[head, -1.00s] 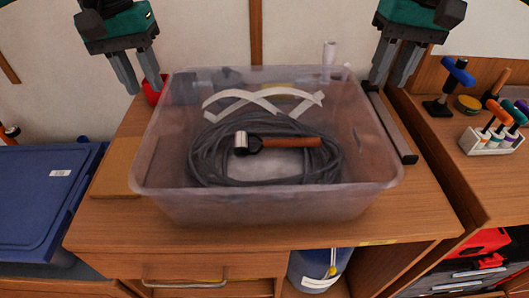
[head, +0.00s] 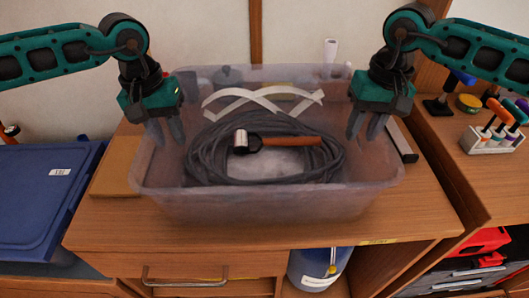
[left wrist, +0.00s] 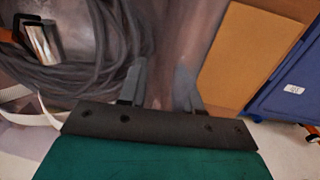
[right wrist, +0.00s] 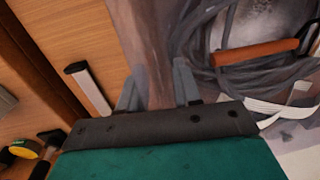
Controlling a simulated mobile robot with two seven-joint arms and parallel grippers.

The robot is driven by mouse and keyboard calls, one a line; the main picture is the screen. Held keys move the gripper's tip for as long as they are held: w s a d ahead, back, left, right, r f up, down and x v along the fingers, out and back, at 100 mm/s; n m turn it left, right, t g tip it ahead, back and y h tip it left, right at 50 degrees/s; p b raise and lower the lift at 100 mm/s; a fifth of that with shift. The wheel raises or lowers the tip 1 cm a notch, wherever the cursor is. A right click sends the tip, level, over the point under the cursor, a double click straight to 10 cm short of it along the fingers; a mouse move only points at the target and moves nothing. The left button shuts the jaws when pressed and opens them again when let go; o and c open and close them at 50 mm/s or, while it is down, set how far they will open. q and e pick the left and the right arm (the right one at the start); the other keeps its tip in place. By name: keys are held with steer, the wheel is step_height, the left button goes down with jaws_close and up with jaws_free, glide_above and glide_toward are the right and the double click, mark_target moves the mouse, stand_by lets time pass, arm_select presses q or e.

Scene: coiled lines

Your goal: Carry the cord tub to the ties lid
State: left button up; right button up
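The cord tub (head: 270,203) is a clear plastic tub on the wooden bench, holding a coiled grey cable, white strips and a brown-handled tool. My left gripper (head: 166,131) is open at the tub's left wall; in the left wrist view its fingers (left wrist: 160,88) stand apart with the wall between them. My right gripper (head: 367,125) is open at the right wall; in the right wrist view its fingers (right wrist: 156,90) also stand apart around the wall. Any contact is unclear. A blue lid (head: 40,205) with a white label lies at the left; whether it is the ties lid is unclear.
A tan board (head: 115,167) lies between the tub and the blue lid. A rack of screwdrivers (head: 492,140) stands on the right-hand bench. A blue container (head: 315,265) sits under the bench.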

arm_select(q)
steer(key=shift+c, duration=0.5)
arm_select(e)
steer(key=shift+c, duration=0.5)
arm_select(q)
steer(key=shift+d, duration=0.1)
jaws_close()
arm_select(e)
steer(key=shift+a, duration=0.1)
jaws_close()
